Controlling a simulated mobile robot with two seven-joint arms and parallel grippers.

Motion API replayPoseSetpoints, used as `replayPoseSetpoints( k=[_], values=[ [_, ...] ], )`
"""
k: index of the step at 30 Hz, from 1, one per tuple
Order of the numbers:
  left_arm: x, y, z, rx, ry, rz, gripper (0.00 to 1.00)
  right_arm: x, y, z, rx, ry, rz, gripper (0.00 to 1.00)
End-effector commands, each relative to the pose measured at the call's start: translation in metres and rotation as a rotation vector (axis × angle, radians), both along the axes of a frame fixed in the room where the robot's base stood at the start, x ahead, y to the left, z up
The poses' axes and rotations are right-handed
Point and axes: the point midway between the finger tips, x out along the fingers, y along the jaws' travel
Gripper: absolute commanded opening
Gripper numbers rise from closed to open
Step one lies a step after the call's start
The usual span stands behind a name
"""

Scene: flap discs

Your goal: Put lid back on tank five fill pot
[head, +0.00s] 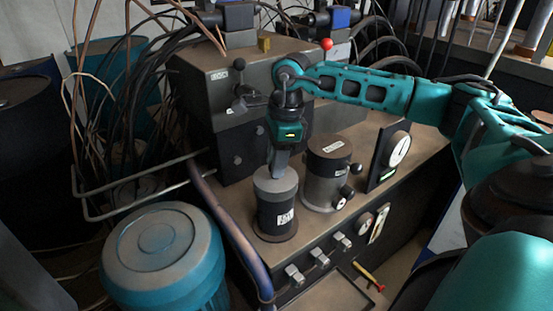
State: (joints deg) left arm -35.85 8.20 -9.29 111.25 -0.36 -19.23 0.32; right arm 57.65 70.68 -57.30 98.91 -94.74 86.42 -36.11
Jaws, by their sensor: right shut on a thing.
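A dark cylindrical pot (273,212) with a white label stands near the left front of the machine top. The label is too small to read, so I cannot tell its tank number. A grey round lid (263,185) is at the top of this pot. It looks level and in line with the rim, but I cannot tell if it is fully seated. My right gripper (279,172) points down from above and is shut on the lid, its fingers at the lid's top middle. My left gripper is not in view.
A second labelled pot (323,187) with a brown top stands just right of the first. A gauge (398,150) stands beyond it. A grey control box (215,75) with knobs and cables is behind. A blue drum (160,245) stands at the lower left.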

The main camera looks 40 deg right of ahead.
Motion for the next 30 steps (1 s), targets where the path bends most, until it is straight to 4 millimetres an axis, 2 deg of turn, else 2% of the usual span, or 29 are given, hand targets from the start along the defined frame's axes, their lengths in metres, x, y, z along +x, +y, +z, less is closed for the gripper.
replayPoseSetpoints(
  k=[30],
  values=[
    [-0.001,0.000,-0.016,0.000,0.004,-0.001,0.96,0.000,0.000,-0.021,0.000,-0.001,0.000,0.00]
  ],
)
